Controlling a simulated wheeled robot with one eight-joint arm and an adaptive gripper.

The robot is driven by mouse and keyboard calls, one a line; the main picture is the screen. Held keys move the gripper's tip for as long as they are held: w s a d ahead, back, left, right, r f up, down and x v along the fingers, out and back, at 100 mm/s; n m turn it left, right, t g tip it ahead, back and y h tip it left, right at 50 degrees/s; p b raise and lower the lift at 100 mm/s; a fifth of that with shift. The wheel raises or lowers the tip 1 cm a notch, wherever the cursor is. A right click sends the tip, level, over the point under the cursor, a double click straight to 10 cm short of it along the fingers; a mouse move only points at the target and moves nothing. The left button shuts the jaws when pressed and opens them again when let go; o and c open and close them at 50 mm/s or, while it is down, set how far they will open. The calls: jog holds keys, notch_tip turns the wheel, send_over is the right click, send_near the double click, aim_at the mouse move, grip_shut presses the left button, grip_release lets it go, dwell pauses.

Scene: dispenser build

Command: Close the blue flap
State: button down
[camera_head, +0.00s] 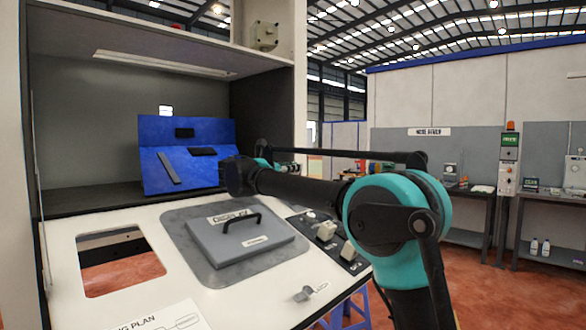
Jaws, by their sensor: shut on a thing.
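The blue flap (156,133) is part of a blue two-panel piece inside the booth, with a panel leaning back and a panel sloping forward below it. Small black blocks and a grey bar sit on these panels. My gripper (233,176) is at the right edge of the lower blue panel, shut on the blue flap at that edge. Its fingertips are mostly hidden by my wrist, so the exact hold is hard to see. My arm reaches in from the right.
A grey lid with a black handle (242,238) lies on the white sloping worktop (190,292). A rectangular opening (120,268) is at the left. Switches (326,231) line the right edge. The booth's dark right wall (262,108) stands beside my wrist.

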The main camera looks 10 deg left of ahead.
jog(key=shift+s+d+m, duration=0.1)
jog(key=shift+d+m, duration=0.05)
jog(key=shift+m, duration=0.25)
jog(key=m, duration=0.1)
jog(key=d+m, duration=0.1)
jog(key=m, duration=0.1)
jog(key=shift+s+f, duration=0.1)
jog(key=shift+s, duration=0.3)
jog(key=m, duration=0.1)
jog(key=s+d+m, duration=0.1)
jog(key=m, duration=0.1)
jog(key=shift+d+f+m, duration=0.15)
jog(key=shift+f+m, duration=0.15)
jog(key=shift+f, duration=0.1)
jog(key=m, duration=0.1)
jog(key=d+f+m, duration=0.1)
jog(key=m, duration=0.1)
jog(key=shift+s+f, duration=0.1)
jog(key=shift+s, duration=0.25)
jog(key=shift+s+d+f+m, duration=0.15)
jog(key=shift+f+m, duration=0.25)
jog(key=shift+m, duration=0.7)
jog(key=shift+s+d+f+m, duration=0.15)
jog(key=shift+f+m, duration=0.2)
jog(key=shift+m, duration=0.75)
